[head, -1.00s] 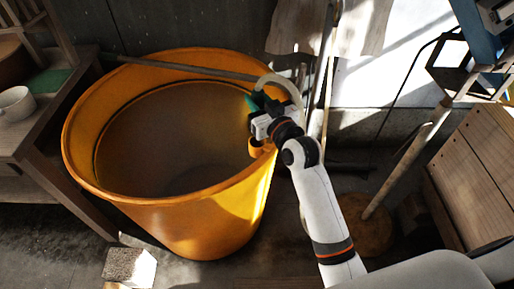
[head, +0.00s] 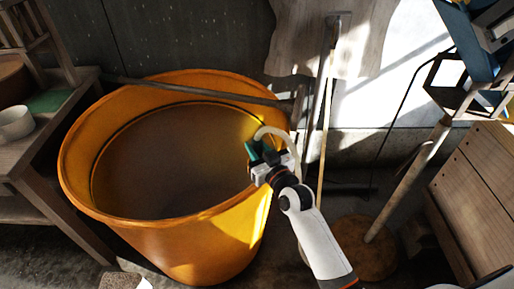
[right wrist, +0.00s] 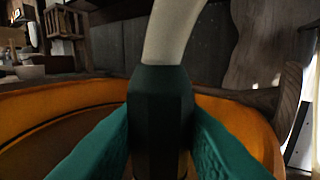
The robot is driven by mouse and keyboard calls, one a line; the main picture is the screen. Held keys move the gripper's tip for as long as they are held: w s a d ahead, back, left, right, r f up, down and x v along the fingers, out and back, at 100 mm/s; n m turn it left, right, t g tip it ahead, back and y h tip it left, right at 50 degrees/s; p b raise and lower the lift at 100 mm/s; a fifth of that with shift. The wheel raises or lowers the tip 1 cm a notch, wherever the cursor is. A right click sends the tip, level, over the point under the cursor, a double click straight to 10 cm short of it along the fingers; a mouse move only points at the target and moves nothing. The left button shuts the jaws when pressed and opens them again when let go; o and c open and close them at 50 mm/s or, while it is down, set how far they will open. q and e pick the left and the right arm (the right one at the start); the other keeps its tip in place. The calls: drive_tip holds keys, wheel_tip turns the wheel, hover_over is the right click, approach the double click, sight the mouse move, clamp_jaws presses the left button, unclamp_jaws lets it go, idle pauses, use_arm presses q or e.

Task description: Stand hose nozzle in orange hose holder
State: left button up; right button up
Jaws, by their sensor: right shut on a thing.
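My right gripper (head: 262,152) has teal fingers and is at the right rim of the big orange tub (head: 165,235). It is shut on the dark hose nozzle (right wrist: 160,110), which stands roughly upright between the fingers in the right wrist view. A cream hose (head: 283,133) arcs from the top of the nozzle, and shows in the right wrist view (right wrist: 170,35). My left gripper is not in view.
A wooden table (head: 50,150) with a white bowl (head: 15,122) stands left of the tub. Poles (head: 325,120) lean behind my right arm. A wooden box (head: 485,170) stands at the right.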

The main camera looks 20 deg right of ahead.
drive_tip(key=shift+f, duration=0.3)
drive_tip(key=o, duration=1)
drive_tip(key=shift+o, duration=0.2)
drive_tip(key=shift+r, duration=0.3)
drive_tip(key=s+d, duration=0.2)
drive_tip(key=s, duration=0.9)
drive_tip(key=shift+s+d, duration=0.15)
drive_tip(key=shift+s, duration=0.25)
